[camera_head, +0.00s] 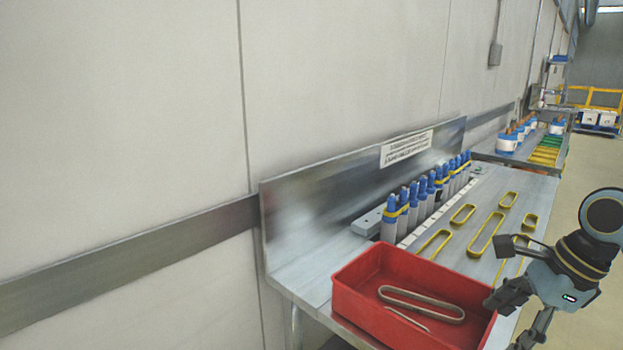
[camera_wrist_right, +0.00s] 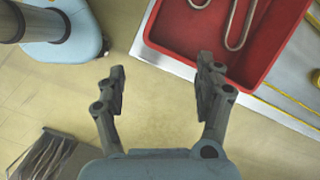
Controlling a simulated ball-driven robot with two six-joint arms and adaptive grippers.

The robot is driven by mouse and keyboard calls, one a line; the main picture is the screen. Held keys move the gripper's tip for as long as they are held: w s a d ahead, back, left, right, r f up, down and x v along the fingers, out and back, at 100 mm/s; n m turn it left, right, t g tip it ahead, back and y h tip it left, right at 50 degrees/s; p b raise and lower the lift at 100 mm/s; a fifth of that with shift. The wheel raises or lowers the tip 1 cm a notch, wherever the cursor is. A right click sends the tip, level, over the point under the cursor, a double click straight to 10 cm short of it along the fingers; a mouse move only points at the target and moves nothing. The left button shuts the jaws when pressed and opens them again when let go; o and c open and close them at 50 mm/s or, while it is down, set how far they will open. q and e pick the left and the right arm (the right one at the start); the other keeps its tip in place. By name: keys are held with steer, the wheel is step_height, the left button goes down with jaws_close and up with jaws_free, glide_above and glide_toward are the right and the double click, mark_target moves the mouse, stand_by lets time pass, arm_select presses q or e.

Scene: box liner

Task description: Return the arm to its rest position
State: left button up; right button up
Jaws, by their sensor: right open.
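My right arm comes in at the right edge of the head view. Its right gripper (camera_head: 512,318) is beside the right side of a red tray (camera_head: 385,325). In the right wrist view the gripper (camera_wrist_right: 161,70) is open and empty, with its fingers apart over bare floor. The red tray (camera_wrist_right: 180,45) lies beyond the fingers there. The tray holds a pale elongated loop (camera_head: 425,293) and a thin strip. My left gripper is not in view.
A metal bench (camera_head: 310,275) carries several yellow loops (camera_head: 486,235) and a row of blue-topped bottles (camera_head: 389,218) along its back. A wall (camera_head: 120,100) stands behind it. Another bench (camera_head: 515,160) is farther off. Open floor (camera_head: 590,318) lies to the right.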

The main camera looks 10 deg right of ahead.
steer(key=s+a+f+n+h, duration=0.25)
steer(key=s+a+n, duration=0.35)
steer(key=s+n, duration=0.6)
steer(key=s+r+n+t+h, duration=0.1)
steer(key=s+r+n, duration=0.2)
steer(key=s+n, duration=0.7)
step_height(320, 180, down, 31)
steer(key=d+n+g+b, duration=0.1)
steer(key=d+b, duration=0.1)
steer(key=b, duration=0.3)
arm_select(q)
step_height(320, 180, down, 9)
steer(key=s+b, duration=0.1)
steer(key=b, duration=0.3)
arm_select(e)
steer(key=s+f+g, duration=0.1)
steer(key=s+f, duration=1.8)
steer(key=f, duration=0.1)
steer(key=shift+s+d+f, duration=0.2)
steer(key=shift+d+f, duration=0.05)
steer(key=shift+d, duration=0.2)
